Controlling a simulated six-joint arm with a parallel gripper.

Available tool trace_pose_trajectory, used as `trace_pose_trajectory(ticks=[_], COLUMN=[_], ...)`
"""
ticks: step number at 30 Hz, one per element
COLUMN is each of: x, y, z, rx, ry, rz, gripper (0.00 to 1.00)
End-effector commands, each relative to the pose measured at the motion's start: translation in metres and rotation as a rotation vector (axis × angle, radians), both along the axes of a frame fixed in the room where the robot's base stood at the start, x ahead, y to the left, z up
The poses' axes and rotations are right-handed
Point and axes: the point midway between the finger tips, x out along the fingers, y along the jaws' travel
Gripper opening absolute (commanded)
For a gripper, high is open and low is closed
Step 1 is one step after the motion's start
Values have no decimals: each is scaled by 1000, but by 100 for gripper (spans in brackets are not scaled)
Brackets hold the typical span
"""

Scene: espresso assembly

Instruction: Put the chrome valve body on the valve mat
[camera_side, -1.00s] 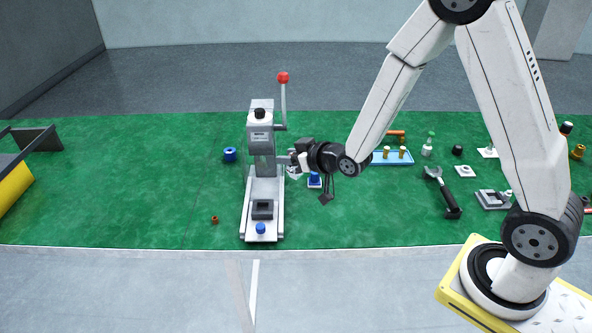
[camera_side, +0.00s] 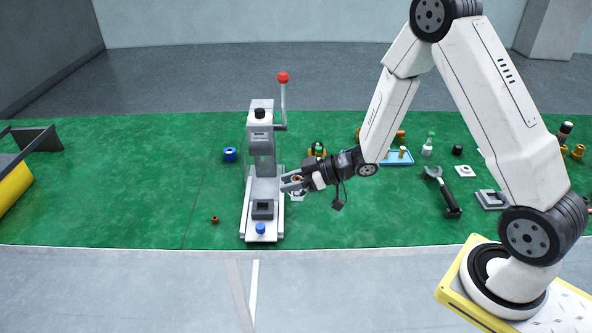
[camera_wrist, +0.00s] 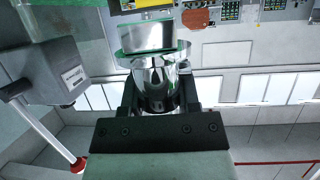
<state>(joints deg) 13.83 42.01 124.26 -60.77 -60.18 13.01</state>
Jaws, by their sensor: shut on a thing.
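My gripper (camera_side: 290,184) is just right of the grey lever press in the side view, above the green work surface. In the wrist view my gripper (camera_wrist: 159,96) has its two dark fingers closed on the shiny chrome valve body (camera_wrist: 158,78), which has a wide round chrome part at its far end. In the side view the valve body is too small and covered to make out clearly. A small pale patch (camera_side: 297,197) shows just below the gripper; I cannot tell whether it is the valve mat.
The press (camera_side: 261,140) with its red-knobbed lever stands close left of the gripper.

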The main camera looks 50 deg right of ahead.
Motion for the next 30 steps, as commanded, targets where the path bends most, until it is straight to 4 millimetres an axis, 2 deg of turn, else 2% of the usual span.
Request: trace_pose_trajectory(ticks=[7, 20, 26, 30], x=[-7, -6, 9, 26], y=[0, 1, 1, 3], z=[-6, -7, -13, -21], rx=[1, 0, -2, -1], ry=[-2, -2, -3, -4], rz=[63, 68, 68, 68], gripper=[0, 0, 0, 0])
